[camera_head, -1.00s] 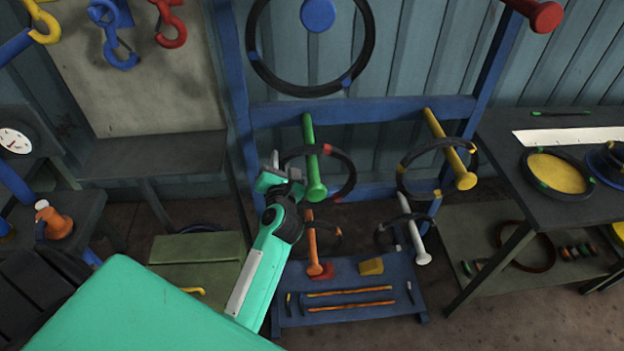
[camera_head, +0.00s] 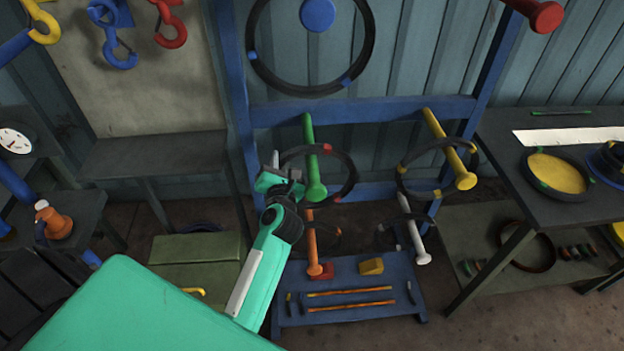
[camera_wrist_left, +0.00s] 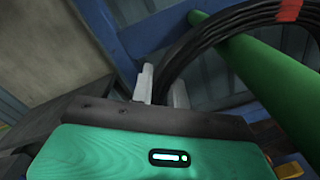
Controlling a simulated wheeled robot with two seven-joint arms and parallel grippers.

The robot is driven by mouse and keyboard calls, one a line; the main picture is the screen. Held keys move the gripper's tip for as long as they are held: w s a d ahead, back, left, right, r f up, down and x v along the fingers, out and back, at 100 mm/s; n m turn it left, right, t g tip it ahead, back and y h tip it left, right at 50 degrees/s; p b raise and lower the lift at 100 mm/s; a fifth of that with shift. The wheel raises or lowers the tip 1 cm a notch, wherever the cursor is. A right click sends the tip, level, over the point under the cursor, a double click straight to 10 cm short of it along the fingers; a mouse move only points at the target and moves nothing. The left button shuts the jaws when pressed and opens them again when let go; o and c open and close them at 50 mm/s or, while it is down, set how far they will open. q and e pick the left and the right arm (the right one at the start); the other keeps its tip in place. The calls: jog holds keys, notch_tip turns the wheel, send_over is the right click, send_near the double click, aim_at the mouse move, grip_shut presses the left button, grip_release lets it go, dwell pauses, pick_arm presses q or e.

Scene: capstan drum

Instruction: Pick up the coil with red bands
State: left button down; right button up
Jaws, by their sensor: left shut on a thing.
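The coil with red bands (camera_head: 354,172) is a black ring hanging on the green peg (camera_head: 310,150) of the blue rack. One red band shows at its top right and one near its bottom. My left gripper (camera_head: 274,166) is at the coil's left side. In the left wrist view, the black strands of the coil (camera_wrist_left: 215,27) run down between the two grey fingers (camera_wrist_left: 163,88), which are shut on it. The green peg (camera_wrist_left: 260,68) passes close to the right of the fingers. My right gripper is not in view.
A coil with yellow bands (camera_head: 403,183) hangs on the yellow peg (camera_head: 448,150) to the right. An orange peg (camera_head: 312,245) and a white peg (camera_head: 413,230) stand below. A dark workbench (camera_head: 500,150) stands at the right.

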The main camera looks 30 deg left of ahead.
pick_arm(q)
jog(key=shift+r, duration=0.35)
notch_tip(320, 180, up, 10)
jog(key=shift+f+p, duration=0.15)
jog(key=shift+p, duration=0.25)
jog(key=shift+w, duration=0.1)
